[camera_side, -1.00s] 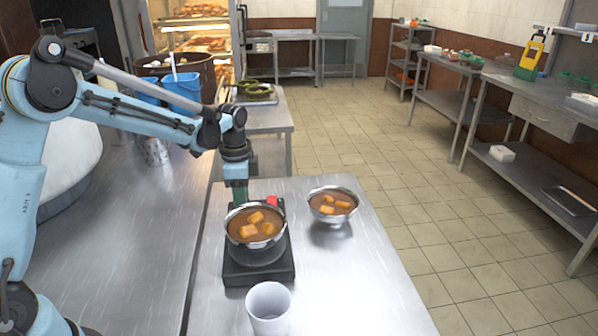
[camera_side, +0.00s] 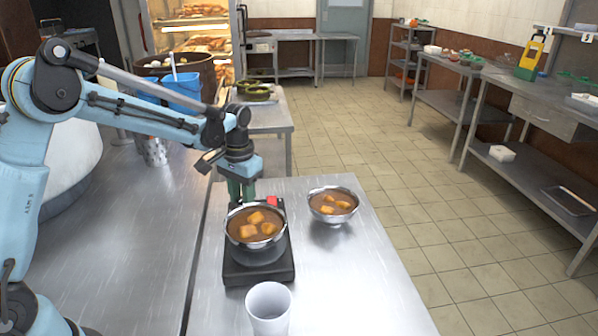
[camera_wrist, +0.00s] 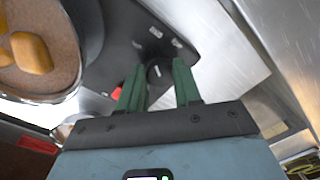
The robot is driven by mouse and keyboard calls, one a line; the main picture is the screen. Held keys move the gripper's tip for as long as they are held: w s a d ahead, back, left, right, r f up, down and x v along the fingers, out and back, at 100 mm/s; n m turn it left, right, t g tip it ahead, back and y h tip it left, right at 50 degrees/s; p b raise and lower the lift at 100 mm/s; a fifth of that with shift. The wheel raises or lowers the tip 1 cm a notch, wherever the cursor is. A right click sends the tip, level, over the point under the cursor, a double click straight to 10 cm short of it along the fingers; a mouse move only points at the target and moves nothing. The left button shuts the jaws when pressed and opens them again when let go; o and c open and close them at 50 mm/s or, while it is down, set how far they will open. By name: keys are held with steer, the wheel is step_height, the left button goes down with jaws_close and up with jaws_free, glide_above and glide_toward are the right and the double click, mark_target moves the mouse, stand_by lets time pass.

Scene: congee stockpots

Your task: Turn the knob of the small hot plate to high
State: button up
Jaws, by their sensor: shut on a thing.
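The small hot plate (camera_side: 258,274) is a black slab on the steel table, with a metal bowl of brown broth and orange chunks (camera_side: 255,226) on it. My gripper (camera_side: 241,198) points down at the plate's far edge, behind the bowl. In the wrist view its two green fingers (camera_wrist: 160,80) stand on either side of the dark knob (camera_wrist: 157,71), shut on it. The knob has a pale pointer line. Several pale marks lie on the plate (camera_wrist: 120,50) around it; I cannot read them. In the side view the bowl and fingers hide the knob.
A second bowl of broth and chunks (camera_side: 333,205) stands to the right of the hot plate. A white cup (camera_side: 268,308) stands in front. A small red part (camera_side: 272,202) is at the plate's far edge beside my fingers.

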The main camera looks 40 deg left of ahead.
steer(key=n, duration=0.6)
steer(key=shift+d+n, duration=0.1)
steer(key=shift+n, duration=0.2)
stand_by(0.4)
steer(key=o, duration=1)
steer(key=shift+o, duration=0.2)
step_height(320, 180, up, 12)
steer(key=shift+w+d, duration=0.15)
steer(key=shift+r, duration=0.1)
